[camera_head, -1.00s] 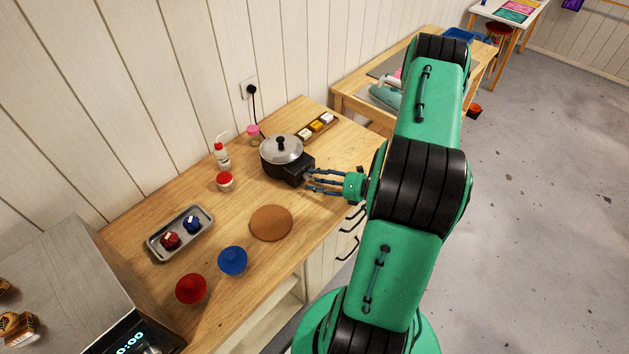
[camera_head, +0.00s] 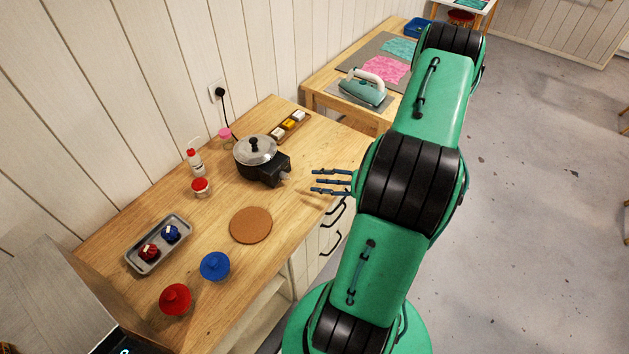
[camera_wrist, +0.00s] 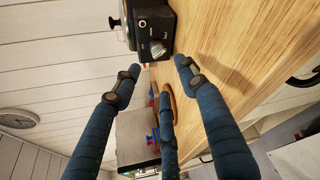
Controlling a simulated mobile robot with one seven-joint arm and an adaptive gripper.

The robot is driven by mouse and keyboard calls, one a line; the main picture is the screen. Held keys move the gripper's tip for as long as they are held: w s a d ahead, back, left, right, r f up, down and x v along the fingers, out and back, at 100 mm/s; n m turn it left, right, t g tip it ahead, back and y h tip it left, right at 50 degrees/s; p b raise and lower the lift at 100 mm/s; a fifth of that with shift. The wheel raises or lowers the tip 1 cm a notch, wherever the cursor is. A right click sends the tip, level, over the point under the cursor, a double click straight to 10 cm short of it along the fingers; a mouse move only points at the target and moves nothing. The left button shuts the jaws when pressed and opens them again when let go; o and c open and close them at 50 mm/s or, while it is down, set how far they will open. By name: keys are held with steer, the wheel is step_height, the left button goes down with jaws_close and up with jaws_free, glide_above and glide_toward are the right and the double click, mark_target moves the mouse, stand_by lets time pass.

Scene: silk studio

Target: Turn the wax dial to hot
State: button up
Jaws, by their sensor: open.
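The black wax pot (camera_head: 262,162) with a glass lid stands near the back of the wooden worktop. Its grey dial (camera_head: 285,178) sticks out on the side toward my gripper. In the wrist view the dial (camera_wrist: 157,49) sits on the pot's black control box (camera_wrist: 150,28), a little beyond my fingertips. Its marking is too small to read. My gripper (camera_head: 316,182) is open and empty, to the right of the dial and apart from it. The wrist view shows its blue fingers (camera_wrist: 160,80) spread.
A cork mat (camera_head: 250,225), a grey tray (camera_head: 158,244) with small red and blue pieces, and red (camera_head: 175,299) and blue (camera_head: 215,266) domed objects lie nearer the front. A wooden tray of blocks (camera_head: 288,126) is behind the pot. Worktop between pot and gripper is clear.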

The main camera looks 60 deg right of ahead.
steer(key=shift+s, duration=0.15)
steer(key=shift+d, duration=0.1)
jaws_close()
steer(key=n, duration=0.3)
steer(key=d+n, duration=0.1)
steer(key=n, duration=0.1)
steer(key=shift+w+r+g+y+b, duration=0.3)
steer(key=shift+w+r+y, duration=0.1)
steer(key=n, duration=0.4)
steer(key=shift+w+d+r+y, duration=0.3)
steer(key=shift+d, duration=0.1)
steer(key=n, duration=0.4)
steer(key=d+r+n+g+b, duration=0.1)
steer(key=n, duration=0.1)
steer(key=shift+w+d, duration=0.1)
steer(key=shift+w, duration=0.25)
steer(key=w+d+r+n+g+b, duration=0.1)
steer(key=d+r+n, duration=0.1)
steer(key=n, duration=0.9)
steer(key=w+d+r+n+g+y+b, duration=0.1)
steer(key=d+r+n+g, duration=0.1)
steer(key=n, duration=0.9)
steer(key=shift+w+d+r+n+y, duration=0.2)
steer(key=shift+d+n+y, duration=0.1)
steer(key=shift+n, duration=0.1)
